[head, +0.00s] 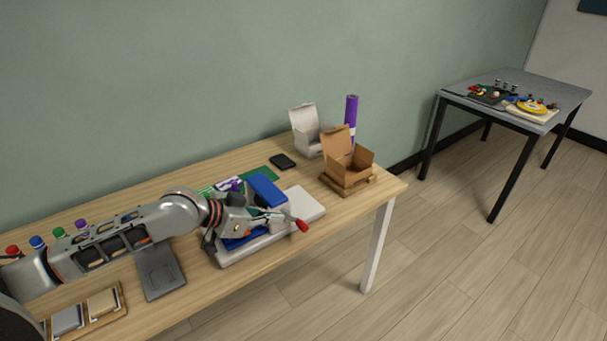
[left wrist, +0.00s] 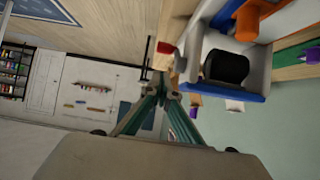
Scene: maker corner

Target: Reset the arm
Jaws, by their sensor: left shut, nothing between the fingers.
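My left arm (head: 135,232) reaches in from the left over the wooden table. My left gripper (head: 287,214) is above a white tray (head: 308,203) that has blue parts on it. Its fingers are shut with nothing between them. A red tip of some object (head: 302,226) shows just beyond the fingertips; I cannot tell what it belongs to. In the left wrist view the gripper's fingers (left wrist: 167,88) come together, with a blue and white holder (left wrist: 238,62) close by at the upper right. My right gripper is not in view.
An open cardboard box (head: 350,162), a white box (head: 306,130) and a purple roll (head: 351,115) stand at the table's right end. A black phone-like item (head: 283,161) lies behind the tray. A grey plate (head: 160,270) lies at the front. A second table (head: 470,88) stands at the back right.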

